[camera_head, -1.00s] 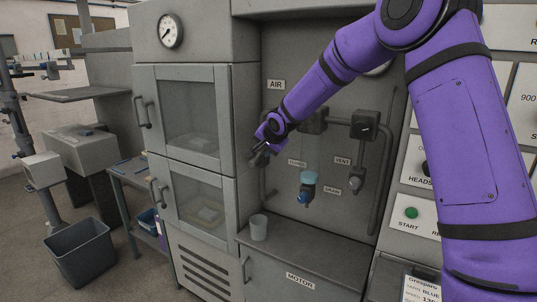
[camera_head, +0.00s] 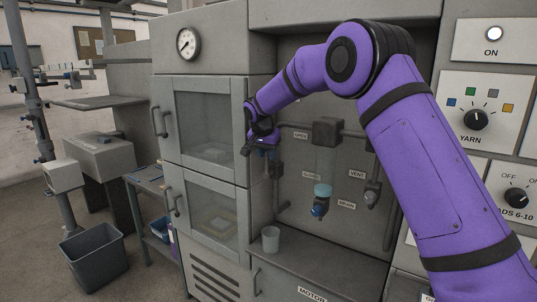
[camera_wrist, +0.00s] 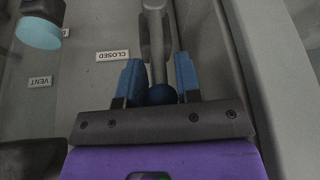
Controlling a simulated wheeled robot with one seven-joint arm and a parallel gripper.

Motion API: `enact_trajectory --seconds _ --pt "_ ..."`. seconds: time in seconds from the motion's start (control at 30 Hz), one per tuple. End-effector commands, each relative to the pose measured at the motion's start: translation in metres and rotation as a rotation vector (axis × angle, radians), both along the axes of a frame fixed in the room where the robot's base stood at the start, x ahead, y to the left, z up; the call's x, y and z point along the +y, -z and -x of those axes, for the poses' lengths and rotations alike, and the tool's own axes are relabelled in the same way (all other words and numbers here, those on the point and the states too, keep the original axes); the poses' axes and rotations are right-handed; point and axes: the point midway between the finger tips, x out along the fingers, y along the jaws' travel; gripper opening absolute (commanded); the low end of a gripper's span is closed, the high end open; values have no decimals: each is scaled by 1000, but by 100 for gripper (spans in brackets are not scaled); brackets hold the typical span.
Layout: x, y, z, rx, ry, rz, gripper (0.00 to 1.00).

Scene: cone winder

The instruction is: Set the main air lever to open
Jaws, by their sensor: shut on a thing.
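In the head view my gripper (camera_head: 262,142) is at the left side of the air recess and hides most of the lever. The OPEN label (camera_head: 301,135) is right of the gripper. The CLOSED label (camera_head: 312,175) is lower, and it also shows upside down in the wrist view (camera_wrist: 112,56).
A filter with a light-blue bowl (camera_head: 323,190) and a vent valve (camera_head: 371,194) hang right of the gripper. Glazed cabinet doors (camera_head: 202,125) are close on the left.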

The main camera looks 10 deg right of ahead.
Motion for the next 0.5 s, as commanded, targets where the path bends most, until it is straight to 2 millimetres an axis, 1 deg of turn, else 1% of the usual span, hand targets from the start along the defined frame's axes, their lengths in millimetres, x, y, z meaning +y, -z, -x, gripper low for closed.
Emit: enact_trajectory --seconds 0.4,0.43,0.5 --pt "0 2 0 8 0 4 0" --pt "0 2 0 8 0 4 38" --pt "0 2 0 7 0 5 53"
